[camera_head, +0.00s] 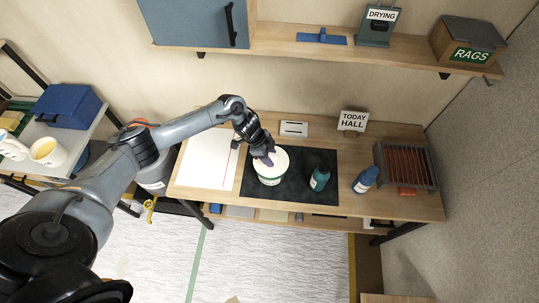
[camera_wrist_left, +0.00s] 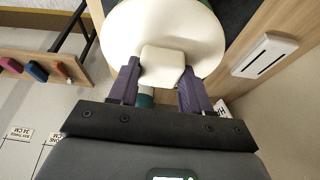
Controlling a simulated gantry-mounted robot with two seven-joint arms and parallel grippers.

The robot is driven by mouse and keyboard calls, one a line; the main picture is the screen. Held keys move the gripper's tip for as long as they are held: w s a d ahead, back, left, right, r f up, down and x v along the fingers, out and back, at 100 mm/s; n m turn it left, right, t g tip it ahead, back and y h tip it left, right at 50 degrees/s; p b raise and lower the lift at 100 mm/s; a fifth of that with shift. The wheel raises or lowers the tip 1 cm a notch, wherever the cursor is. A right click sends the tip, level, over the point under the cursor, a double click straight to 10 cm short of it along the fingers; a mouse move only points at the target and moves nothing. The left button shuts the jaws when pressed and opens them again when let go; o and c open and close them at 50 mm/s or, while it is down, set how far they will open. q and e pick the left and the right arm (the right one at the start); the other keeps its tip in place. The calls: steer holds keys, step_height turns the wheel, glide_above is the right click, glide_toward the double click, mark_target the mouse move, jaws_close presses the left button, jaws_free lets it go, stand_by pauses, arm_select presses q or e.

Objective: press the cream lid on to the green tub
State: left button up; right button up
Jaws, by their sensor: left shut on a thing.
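The cream lid (camera_head: 278,157) is a round disc at the top of the white tub with a green band (camera_head: 269,180), which stands on the dark mat. My left gripper (camera_head: 264,159) is over the lid from the left. In the left wrist view the lid (camera_wrist_left: 125,28) fills the top, and the purple fingers of the gripper (camera_wrist_left: 158,82) are shut on its square knob (camera_wrist_left: 162,66). The lid lies over the tub's mouth; I cannot tell whether its rim is touching or fully seated. My right gripper is in neither view.
On the dark mat (camera_head: 315,160), a teal bottle (camera_head: 320,178) stands right of the tub. A blue bottle (camera_head: 365,180) and a rack (camera_head: 405,165) are further right. A white sheet (camera_head: 208,158) lies left. A "TODAY HALL" sign (camera_head: 353,121) stands at the back.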

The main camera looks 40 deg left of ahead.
arm_select(q)
steer(key=shift+f+b, duration=0.8)
steer(key=shift+f, duration=0.35)
steer(key=o, duration=1.1)
steer(key=shift+r, duration=0.1)
steer(key=v, duration=0.9)
steer(key=shift+a, duration=0.15)
steer(key=shift+v, duration=0.75)
steer(key=shift+s, duration=0.1)
